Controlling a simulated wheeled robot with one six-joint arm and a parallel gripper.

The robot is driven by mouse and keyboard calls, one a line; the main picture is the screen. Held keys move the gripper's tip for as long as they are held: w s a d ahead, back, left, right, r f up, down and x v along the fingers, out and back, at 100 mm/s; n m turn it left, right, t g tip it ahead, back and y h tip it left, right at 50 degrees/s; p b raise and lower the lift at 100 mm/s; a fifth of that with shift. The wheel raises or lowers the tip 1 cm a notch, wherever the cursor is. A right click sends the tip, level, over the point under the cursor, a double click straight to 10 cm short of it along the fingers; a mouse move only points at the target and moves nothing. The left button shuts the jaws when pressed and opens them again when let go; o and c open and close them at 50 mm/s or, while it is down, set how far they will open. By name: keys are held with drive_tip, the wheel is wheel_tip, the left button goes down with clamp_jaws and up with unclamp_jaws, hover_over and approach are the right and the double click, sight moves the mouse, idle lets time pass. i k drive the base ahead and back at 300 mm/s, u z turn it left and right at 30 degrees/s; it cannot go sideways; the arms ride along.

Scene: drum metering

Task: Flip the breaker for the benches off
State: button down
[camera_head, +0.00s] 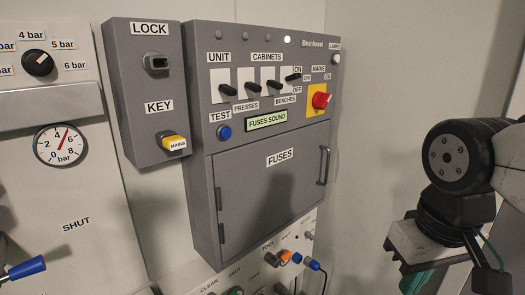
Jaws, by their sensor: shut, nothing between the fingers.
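The grey breaker panel (262,130) hangs on the wall, with a row of black toggle levers on pale plates near its top. The rightmost lever (293,77) stands above the BENCHES label (285,100), beside ON and OFF marks. It sits higher than the other levers, nearer the ON mark. The levers to its left (253,90) point lower. My gripper (416,282) is at the lower right, well apart from the panel, with its teal fingers partly cut off by the frame's bottom edge. It is shut and empty.
A red MAINS knob (321,100) on a yellow plate is just right of the levers. A FUSES door (272,190) with a handle (324,166) lies below. A LOCK and KEY box (150,90) adjoins on the left. Open space separates my arm from the panel.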

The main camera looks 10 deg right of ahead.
sight(294, 77)
drive_tip(key=u, duration=0.95)
drive_tip(key=i, duration=0.35)
drive_tip(key=z, duration=1)
